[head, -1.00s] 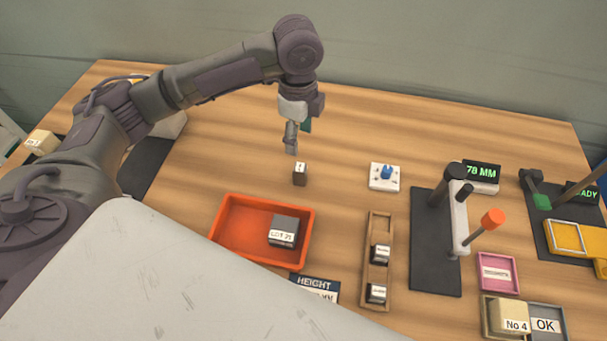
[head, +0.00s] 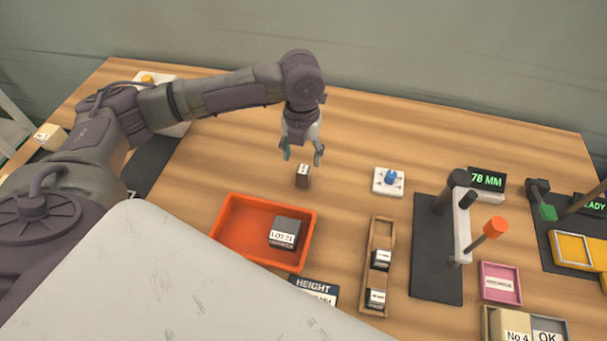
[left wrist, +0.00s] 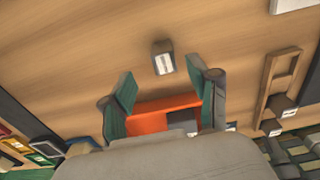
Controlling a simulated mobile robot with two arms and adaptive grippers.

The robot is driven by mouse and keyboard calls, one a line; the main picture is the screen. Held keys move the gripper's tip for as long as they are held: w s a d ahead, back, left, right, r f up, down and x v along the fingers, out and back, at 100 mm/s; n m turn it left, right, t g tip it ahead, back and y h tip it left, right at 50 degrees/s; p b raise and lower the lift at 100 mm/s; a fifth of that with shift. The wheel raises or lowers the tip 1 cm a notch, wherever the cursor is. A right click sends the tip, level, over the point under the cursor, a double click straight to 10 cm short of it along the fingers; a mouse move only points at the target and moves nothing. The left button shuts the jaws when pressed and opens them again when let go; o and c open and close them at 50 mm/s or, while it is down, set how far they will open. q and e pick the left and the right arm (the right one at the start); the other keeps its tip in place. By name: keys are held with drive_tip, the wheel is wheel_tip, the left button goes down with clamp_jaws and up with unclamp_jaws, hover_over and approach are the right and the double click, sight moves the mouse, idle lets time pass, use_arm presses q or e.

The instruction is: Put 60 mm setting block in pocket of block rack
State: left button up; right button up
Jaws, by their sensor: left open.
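A small dark block with a white label (head: 303,176) stands alone on the wooden table; its label is too small to read. It also shows in the left wrist view (left wrist: 163,58), beyond the fingertips. My left gripper (head: 302,158) is open and empty, its fingers apart just behind and above this block. In the left wrist view its two green-padded fingers (left wrist: 158,86) are spread. The wooden block rack (head: 377,262) lies to the right, with two labelled dark blocks in its nearer pockets and its far pocket empty. My right gripper is not seen.
An orange tray (head: 228,238) holds a dark block labelled LOT 21 (head: 284,232). A white box with a blue knob (head: 389,181) stands behind the rack. A height gauge on a dark mat (head: 432,270), its display (head: 487,180) reading 78 MM, stands right of the rack.

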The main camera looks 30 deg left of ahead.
sight(303, 169)
use_arm(q)
drive_tip(key=shift+s+d+f+p, duration=0.15)
drive_tip(key=shift+f+p, duration=0.1)
drive_tip(key=shift+f, duration=1.45)
drive_tip(key=shift+d+f+p, duration=0.1)
drive_tip(key=shift+f+p, duration=0.15)
drive_tip(key=shift+f, duration=1.45)
drive_tip(key=shift+r, duration=0.1)
clamp_jaws()
